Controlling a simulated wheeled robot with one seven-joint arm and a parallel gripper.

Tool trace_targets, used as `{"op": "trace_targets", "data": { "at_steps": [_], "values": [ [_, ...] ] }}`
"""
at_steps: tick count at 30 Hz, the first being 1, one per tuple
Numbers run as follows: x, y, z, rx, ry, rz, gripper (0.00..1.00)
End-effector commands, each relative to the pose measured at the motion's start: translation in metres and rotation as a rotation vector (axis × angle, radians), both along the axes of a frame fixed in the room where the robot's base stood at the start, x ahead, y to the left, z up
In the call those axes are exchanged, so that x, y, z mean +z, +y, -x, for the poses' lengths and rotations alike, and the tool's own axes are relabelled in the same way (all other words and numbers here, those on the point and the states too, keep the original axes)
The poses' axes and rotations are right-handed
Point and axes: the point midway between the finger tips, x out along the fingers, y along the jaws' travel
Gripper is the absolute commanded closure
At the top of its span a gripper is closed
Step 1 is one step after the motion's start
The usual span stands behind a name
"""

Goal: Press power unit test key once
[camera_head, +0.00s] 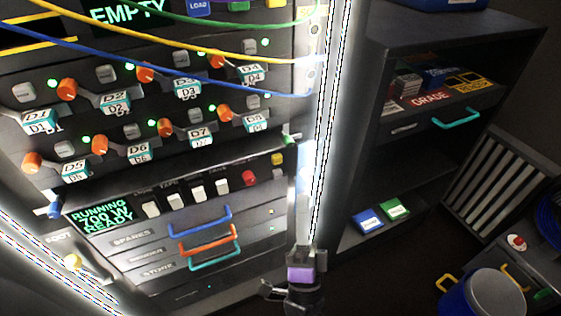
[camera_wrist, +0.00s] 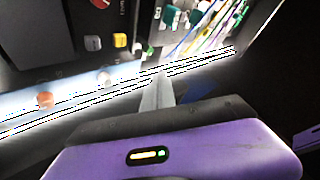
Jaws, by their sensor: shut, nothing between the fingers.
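The power unit (camera_head: 185,215) is a dark panel low in the rack, with a green display (camera_head: 102,215) reading RUNNING 700 W READY. To the display's right are several white switches, a red key (camera_head: 249,178) and a yellow key (camera_head: 277,158). Their small labels are not readable, so I cannot tell which is the test key. The yellow key also shows in the wrist view (camera_wrist: 120,40). My gripper (camera_wrist: 160,80) is shut and empty, apart from the keys, in front of the bright rack edge. Its purple body shows in the head view, right of the panel.
Spares drawers with blue, orange and teal handles (camera_head: 208,258) lie below the switches. Coloured cables (camera_head: 200,70) droop across the upper rack. A glowing post (camera_head: 328,120) borders the rack's right side. A shelf unit (camera_head: 450,35) and a blue bin (camera_head: 485,295) stand further right.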

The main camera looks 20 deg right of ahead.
Motion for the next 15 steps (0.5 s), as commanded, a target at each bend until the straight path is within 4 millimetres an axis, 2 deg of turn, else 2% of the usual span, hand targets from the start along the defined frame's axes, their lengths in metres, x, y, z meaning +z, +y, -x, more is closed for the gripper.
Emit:
{"op": "trace_targets", "data": {
  "at_steps": [8, 15],
  "values": [
    [0.000, 0.000, -0.001, -0.001, 0.001, 0.003, 1.00],
    [-0.001, 0.000, -0.020, -0.002, -0.001, 0.004, 1.00]
  ]
}}
